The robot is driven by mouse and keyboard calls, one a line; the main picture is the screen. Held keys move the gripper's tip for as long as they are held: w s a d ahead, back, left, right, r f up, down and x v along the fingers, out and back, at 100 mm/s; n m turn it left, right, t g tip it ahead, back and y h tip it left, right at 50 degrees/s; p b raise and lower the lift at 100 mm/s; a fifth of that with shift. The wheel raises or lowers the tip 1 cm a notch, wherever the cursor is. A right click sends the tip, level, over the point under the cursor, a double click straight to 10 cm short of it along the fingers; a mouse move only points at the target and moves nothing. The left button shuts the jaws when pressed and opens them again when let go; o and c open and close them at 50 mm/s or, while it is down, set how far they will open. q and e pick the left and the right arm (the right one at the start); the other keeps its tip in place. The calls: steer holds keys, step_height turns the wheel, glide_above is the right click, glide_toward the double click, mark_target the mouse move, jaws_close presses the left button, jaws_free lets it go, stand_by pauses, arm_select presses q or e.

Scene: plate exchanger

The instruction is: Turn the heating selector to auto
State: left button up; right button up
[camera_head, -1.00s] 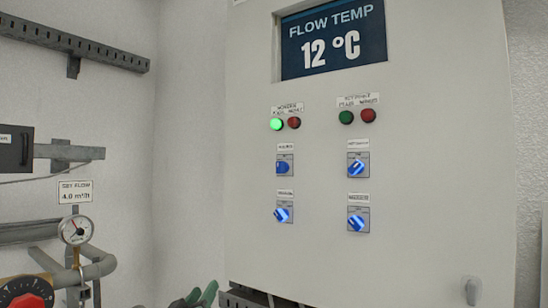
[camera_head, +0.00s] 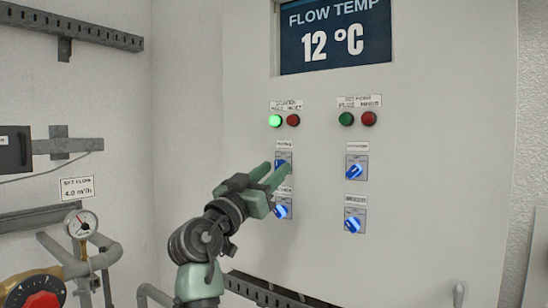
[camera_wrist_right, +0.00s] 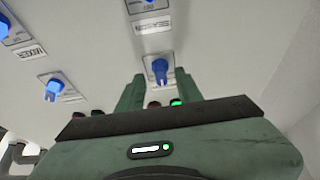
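The upper-left blue selector knob (camera_head: 281,163) on the white cabinet front has a small label above it that looks like "HEATING", though the print is blurred. My right gripper (camera_head: 275,170) is at this knob, its green fingers pointing at the panel and partly covering the knob's plate. In the right wrist view, which is upside down, the knob (camera_wrist_right: 160,68) shows between the two spread fingertips with a gap on each side. The right gripper is open and holds nothing. Whether a fingertip touches the panel cannot be told. My left gripper is not in view.
Other blue selectors sit close by: lower left (camera_head: 283,209), upper right (camera_head: 356,167) and lower right (camera_head: 355,220). A lit green lamp (camera_head: 275,121) and a red lamp (camera_head: 293,120) are above. A gauge (camera_head: 80,224) and pipes stand at left.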

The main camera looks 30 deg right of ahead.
steer(key=shift+w+d+r, duration=0.15)
steer(key=shift+w+d, duration=0.1)
steer(key=shift+d, duration=0.15)
jaws_close()
steer(key=m+g+b, duration=0.2)
steer(key=m+b, duration=0.2)
steer(key=m+g+b, duration=0.2)
steer(key=m+b, duration=0.1)
steer(key=m, duration=0.1)
steer(key=shift+w+a+m+h+b, duration=0.1)
steer(key=shift+w+m+h+b, duration=0.05)
steer(key=shift+m+h+b, duration=0.2)
steer(key=shift+w+r+m+g, duration=0.15)
steer(key=shift+m+g, duration=0.95)
steer(key=shift+m, duration=0.75)
